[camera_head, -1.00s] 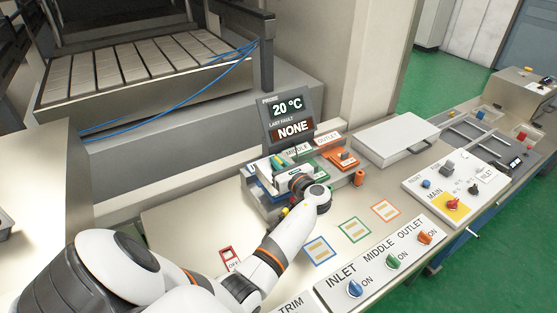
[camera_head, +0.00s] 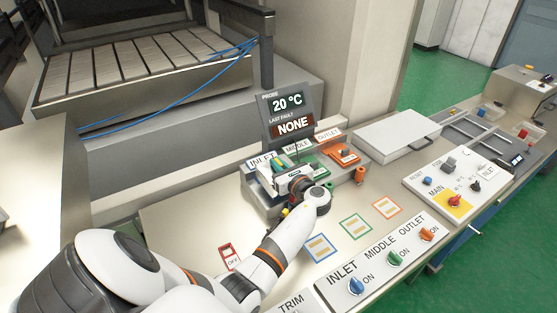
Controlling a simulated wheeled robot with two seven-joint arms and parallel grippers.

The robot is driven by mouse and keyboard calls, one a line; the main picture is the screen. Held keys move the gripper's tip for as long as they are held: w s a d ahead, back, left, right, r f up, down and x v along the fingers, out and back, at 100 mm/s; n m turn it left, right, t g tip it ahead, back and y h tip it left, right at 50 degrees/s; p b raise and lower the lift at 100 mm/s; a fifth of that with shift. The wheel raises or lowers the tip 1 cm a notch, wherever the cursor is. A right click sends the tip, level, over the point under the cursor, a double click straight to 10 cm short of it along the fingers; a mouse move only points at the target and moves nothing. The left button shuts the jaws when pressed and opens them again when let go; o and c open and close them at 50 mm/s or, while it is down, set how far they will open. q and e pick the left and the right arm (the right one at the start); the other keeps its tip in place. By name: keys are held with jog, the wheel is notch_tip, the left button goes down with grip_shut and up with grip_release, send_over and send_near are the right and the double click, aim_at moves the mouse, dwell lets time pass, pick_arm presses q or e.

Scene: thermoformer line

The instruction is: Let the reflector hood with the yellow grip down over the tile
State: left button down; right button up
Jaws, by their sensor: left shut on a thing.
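My left gripper (camera_head: 281,181) is at the inlet end of the station block (camera_head: 262,206), at the back of the bench. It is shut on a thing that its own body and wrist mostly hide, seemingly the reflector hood. I cannot make out the hood's outline or its yellow grip clearly. The tile under it is hidden too, and I cannot tell the gap between them. My right gripper is not in view.
A probe display (camera_head: 288,115) reading 20 °C and NONE stands right behind the gripper. The orange outlet station (camera_head: 344,155) is to the right, with a closed white case (camera_head: 397,137) beyond. Coloured bench outlines (camera_head: 355,227) lie in front, clear. A switch panel (camera_head: 392,258) runs along the front.

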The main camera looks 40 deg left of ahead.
pick_arm(q)
jog(key=shift+f+b, duration=0.6)
jog(key=shift+f, duration=0.25)
jog(key=shift+r, duration=0.15)
jog(key=shift+r+p, duration=0.95)
jog(key=shift+p, duration=0.25)
jog(key=shift+r+p, duration=0.65)
jog(key=shift+r, duration=0.3)
jog(key=shift+f+b, duration=1.5)
jog(key=shift+f, duration=0.55)
jog(key=c, duration=1.4)
grip_release()
